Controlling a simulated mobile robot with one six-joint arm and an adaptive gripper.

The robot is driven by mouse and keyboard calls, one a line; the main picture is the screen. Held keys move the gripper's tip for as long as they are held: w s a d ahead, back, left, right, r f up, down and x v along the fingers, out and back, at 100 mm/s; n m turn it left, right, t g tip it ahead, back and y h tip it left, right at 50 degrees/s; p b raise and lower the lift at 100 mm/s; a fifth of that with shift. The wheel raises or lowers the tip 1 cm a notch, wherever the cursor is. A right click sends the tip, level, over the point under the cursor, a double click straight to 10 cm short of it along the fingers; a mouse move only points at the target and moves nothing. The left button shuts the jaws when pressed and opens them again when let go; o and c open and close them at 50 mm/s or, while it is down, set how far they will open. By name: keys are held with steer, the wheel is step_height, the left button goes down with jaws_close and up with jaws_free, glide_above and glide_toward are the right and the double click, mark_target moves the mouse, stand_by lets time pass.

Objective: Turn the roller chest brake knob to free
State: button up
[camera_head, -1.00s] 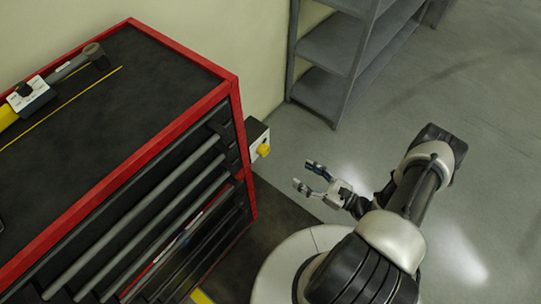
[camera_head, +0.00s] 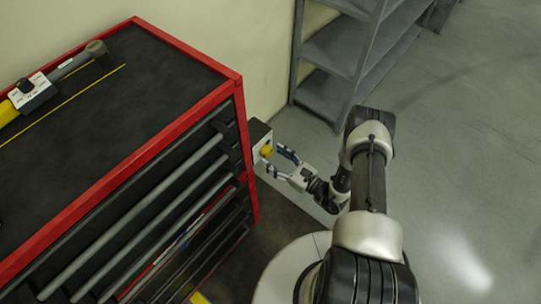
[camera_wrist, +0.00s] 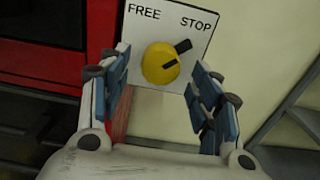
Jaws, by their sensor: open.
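The yellow brake knob (camera_wrist: 160,65) sits on a white plate (camera_wrist: 163,22) with the words FREE at left and STOP at right. Its dark pointer (camera_wrist: 183,45) is turned up and right, toward STOP. In the head view the knob (camera_head: 266,151) sticks out from a box (camera_head: 258,134) at the side of the red roller chest (camera_head: 236,90). My gripper (camera_head: 279,161) is open and close to the knob. In the wrist view my gripper's fingers (camera_wrist: 160,93) stand left and right of the knob, with gaps on both sides.
The chest's drawer handles (camera_head: 150,215) lie left of my gripper. A torque-wrench-like tool (camera_head: 38,92) lies on the chest top. A grey shelf (camera_head: 345,60) stands behind, by the wall. The floor at right is clear.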

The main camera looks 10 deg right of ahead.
steer(key=shift+x, duration=1.2)
steer(key=shift+c, duration=0.4)
steer(key=c, duration=1)
